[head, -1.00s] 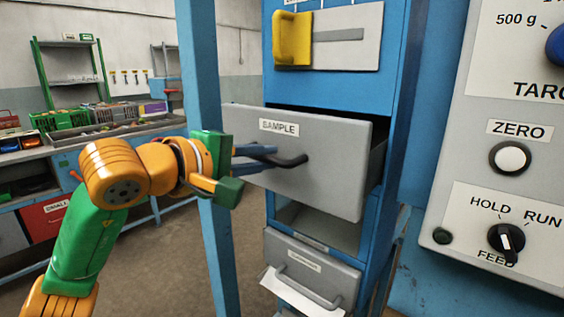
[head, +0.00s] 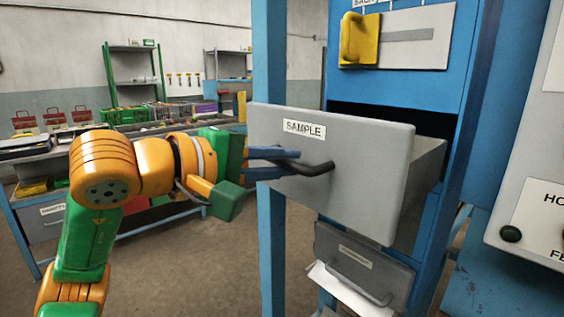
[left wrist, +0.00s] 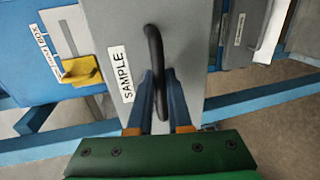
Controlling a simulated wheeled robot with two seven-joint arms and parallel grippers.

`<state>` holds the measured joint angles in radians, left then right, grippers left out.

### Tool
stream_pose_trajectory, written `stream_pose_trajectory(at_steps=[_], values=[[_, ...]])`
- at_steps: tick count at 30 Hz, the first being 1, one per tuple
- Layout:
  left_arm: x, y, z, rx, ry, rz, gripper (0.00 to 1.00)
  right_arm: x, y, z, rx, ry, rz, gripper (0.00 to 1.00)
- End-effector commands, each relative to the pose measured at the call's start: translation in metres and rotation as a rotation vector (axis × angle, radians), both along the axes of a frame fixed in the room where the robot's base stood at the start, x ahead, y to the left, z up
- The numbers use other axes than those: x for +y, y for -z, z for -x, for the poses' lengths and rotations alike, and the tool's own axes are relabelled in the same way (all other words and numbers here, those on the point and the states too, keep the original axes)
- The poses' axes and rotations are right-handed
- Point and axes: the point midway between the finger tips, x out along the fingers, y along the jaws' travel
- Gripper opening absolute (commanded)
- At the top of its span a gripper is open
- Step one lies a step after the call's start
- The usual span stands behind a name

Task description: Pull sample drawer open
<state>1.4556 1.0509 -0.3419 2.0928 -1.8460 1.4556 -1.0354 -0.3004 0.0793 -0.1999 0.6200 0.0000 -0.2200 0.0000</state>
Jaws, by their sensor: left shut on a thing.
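The sample drawer (head: 355,170) has a grey front with a SAMPLE label and stands out of the blue cabinet (head: 410,85), its side wall showing. Its dark bar handle (head: 318,170) is on the front. My left gripper (head: 292,160) is shut on the handle, with its blue fingers on either side of the bar. The left wrist view shows the handle (left wrist: 155,70) between the fingertips (left wrist: 160,85), beside the SAMPLE label. My right gripper is in neither view.
A yellow handle (head: 360,38) on a slotted plate sits above the drawer. A lower grey drawer (head: 365,265) with white paper is below. A blue post (head: 270,225) stands left of the cabinet. A control panel (head: 535,200) is at right; a workbench (head: 40,215) is behind my arm.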

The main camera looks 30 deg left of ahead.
Motion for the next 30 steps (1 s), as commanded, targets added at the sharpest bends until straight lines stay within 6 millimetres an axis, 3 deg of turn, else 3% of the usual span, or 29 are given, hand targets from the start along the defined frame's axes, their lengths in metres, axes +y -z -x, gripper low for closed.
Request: stream_pose_trajectory(at_steps=[1,4,14,22,30], values=[[-0.001,0.002,0.0,0.004,0.002,-0.001,0.2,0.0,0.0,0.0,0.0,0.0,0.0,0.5],[-0.001,0.001,0.0,0.004,0.002,-0.001,0.47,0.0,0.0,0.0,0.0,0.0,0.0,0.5],[0.001,0.0,0.004,0.0,0.0,0.0,0.47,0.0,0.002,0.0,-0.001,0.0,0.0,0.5],[0.019,-0.011,0.053,-0.001,-0.001,0.0,0.47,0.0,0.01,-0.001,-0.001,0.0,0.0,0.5],[0.023,-0.014,0.065,0.003,0.002,-0.001,0.47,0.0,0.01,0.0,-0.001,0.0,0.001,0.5]])
